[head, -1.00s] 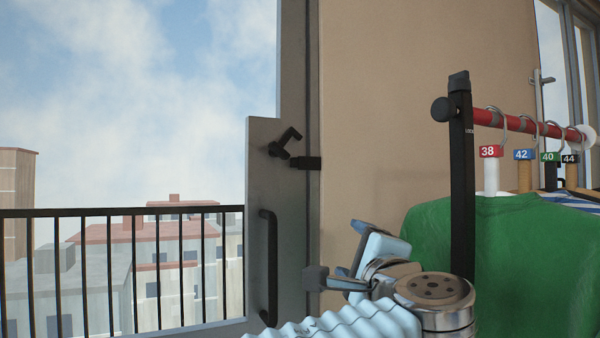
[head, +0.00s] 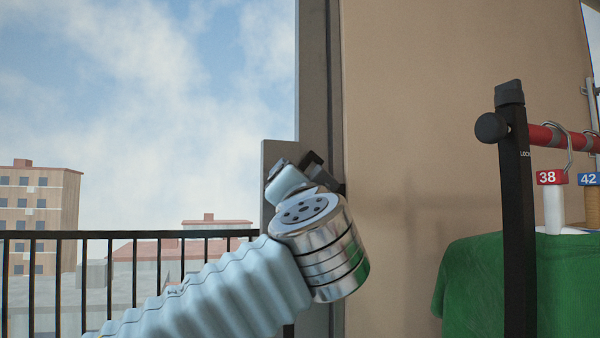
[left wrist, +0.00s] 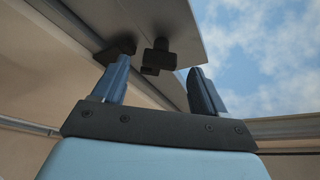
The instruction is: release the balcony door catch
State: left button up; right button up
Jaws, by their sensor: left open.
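The balcony door's grey panel (head: 272,152) stands at the frame in the head view. Its black catch (head: 316,166) is mostly hidden behind my left gripper (head: 278,178), whose arm comes up from the lower left. In the left wrist view the dark catch parts (left wrist: 159,55) sit on the grey door panel (left wrist: 190,25). They appear between and just beyond the two blue fingertips of my left gripper (left wrist: 158,68). The fingers are spread apart, with nothing held. Whether a finger touches the catch cannot be told. My right gripper is not in view.
A clothes rail with a black post (head: 519,215) and a red bar (head: 560,139) stands at the right, with a green garment (head: 475,285) hanging there. The balcony railing (head: 130,236) runs at the left. A bare beige wall (head: 430,110) lies between door and rail.

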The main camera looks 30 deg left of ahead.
aim_at(306, 167)
pick_arm(q)
jog(key=x, duration=0.2)
jog(key=shift+w+a, duration=0.15)
jog(key=shift+w, duration=0.05)
jog(key=c, duration=1.1)
jog(key=shift+o, duration=0.2)
jog(key=shift+w+d+f+n+g+y+b, duration=0.1)
jog(key=shift+n+g+y+b, duration=0.4)
jog(key=shift+n+y+b, duration=0.85)
jog(key=shift+w+d+r+n+g+y+b, duration=0.15)
jog(key=shift+n+g+b, duration=0.5)
jog(key=shift+n, duration=1.55)
jog(key=shift+s+f+n+g+y+b, duration=0.15)
jog(key=shift+n+g+y+b, duration=0.2)
jog(key=shift+n+y+b, duration=0.8)
jog(key=shift+w+n+h, duration=0.1)
jog(key=shift+n+h, duration=0.15)
jog(key=shift+n, duration=0.65)
